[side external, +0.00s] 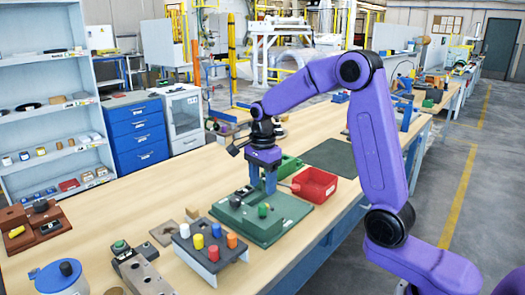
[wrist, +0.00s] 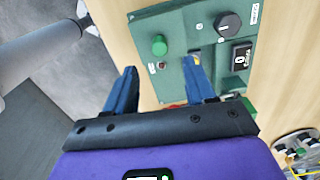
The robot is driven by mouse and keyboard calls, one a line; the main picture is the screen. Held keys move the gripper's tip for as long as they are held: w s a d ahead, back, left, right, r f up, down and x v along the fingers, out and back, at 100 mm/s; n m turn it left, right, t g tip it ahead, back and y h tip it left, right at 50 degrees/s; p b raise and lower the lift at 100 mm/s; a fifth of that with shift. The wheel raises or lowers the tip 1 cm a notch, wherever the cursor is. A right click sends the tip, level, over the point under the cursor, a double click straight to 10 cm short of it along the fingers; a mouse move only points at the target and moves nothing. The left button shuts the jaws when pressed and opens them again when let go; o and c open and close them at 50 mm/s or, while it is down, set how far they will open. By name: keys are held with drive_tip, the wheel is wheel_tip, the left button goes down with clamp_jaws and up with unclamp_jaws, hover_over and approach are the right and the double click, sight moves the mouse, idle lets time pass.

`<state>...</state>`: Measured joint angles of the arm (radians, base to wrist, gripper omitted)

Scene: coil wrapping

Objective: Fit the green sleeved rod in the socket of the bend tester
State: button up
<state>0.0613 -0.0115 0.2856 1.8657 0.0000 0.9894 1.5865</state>
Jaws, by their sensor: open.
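The green bend tester (side external: 285,222) lies on the wooden bench; in the wrist view its panel (wrist: 175,22) carries a black dial (wrist: 228,24) and a small display (wrist: 241,58). A green cylinder (side external: 263,210), which looks like the sleeved rod, stands upright on the tester. It also shows in the wrist view (wrist: 159,45). Whether it is fully seated in a socket cannot be told. My gripper (side external: 263,188) is open above the tester, with its blue fingers pointing down.
A grey rack (side external: 206,266) with several coloured rods stands in front of the tester. Metal blocks (side external: 140,272) stand at the front left.

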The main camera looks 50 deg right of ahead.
wheel_tip(320, 180, up, 10)
idle(0.4)
idle(0.3)
drive_tip(key=s+a+f+n, duration=0.4)
drive_tip(key=s+a+n, duration=0.7)
drive_tip(key=n, duration=0.4)
drive_tip(key=s+d+f+n, duration=0.1)
drive_tip(key=s+f+n, duration=0.2)
drive_tip(key=s+n, duration=0.5)
drive_tip(key=s+d+f+n, duration=0.2)
drive_tip(key=s+n, duration=0.6)
drive_tip(key=s, duration=0.4)
drive_tip(key=shift+s+f, duration=0.35)
drive_tip(key=shift+f, duration=0.05)
drive_tip(key=shift+d, duration=0.1)
